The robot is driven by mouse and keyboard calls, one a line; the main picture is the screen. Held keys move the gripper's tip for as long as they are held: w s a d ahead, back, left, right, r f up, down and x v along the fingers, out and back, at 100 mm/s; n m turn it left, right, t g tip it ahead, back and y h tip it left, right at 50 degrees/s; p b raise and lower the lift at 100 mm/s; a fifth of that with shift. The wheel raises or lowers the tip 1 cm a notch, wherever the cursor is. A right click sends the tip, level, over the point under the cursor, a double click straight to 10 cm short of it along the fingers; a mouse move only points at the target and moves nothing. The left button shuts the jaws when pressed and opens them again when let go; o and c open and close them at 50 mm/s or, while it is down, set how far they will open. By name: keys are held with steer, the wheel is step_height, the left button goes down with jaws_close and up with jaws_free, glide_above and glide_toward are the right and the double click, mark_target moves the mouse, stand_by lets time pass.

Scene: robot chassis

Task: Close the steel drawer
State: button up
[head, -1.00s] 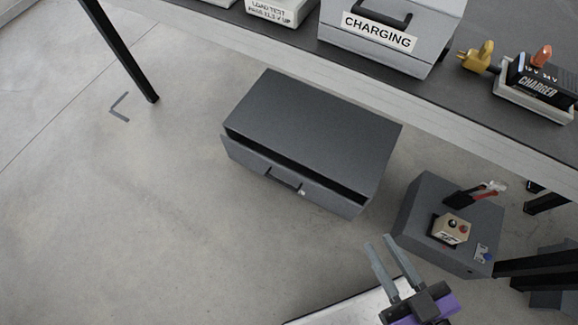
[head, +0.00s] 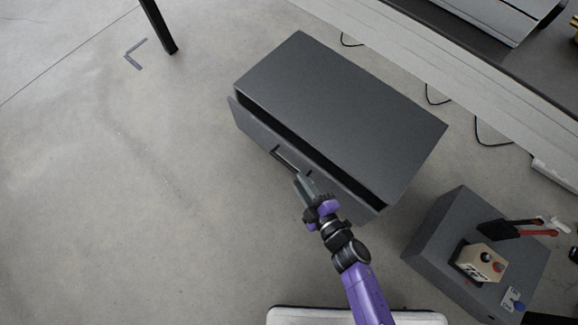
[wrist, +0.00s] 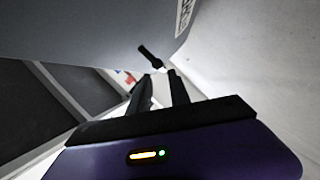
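The dark grey steel drawer unit (head: 340,110) stands on the floor in the head view. Its drawer front (head: 252,130) sits out from the body, with a dark gap along the top, so the drawer is partly open. A bar handle (head: 286,160) is on the front. My gripper (head: 301,180) is at the front beside the right end of the handle; contact cannot be told. In the wrist view, my gripper's two dark fingers (wrist: 161,77) stand apart with nothing seen between them. A short black bar (wrist: 150,56) lies beyond the tips, by a grey surface.
A grey box (head: 435,235) with a small beige control block (head: 480,263) and red and black leads stands to the right. The floor left of the drawer is clear.

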mark_target(290, 168)
steer(key=b+x, duration=0.1)
steer(key=x, duration=0.2)
steer(key=b+x, duration=0.2)
steer(key=x, duration=0.1)
steer(key=shift+w+a+f, duration=0.2)
steer(key=shift+a+f, duration=0.05)
steer(key=shift+f, duration=0.05)
steer(key=shift+b+x, duration=0.35)
steer(key=shift+x, duration=0.4)
steer(key=shift+r, duration=0.15)
steer(key=shift+c, duration=0.2)
jaws_close()
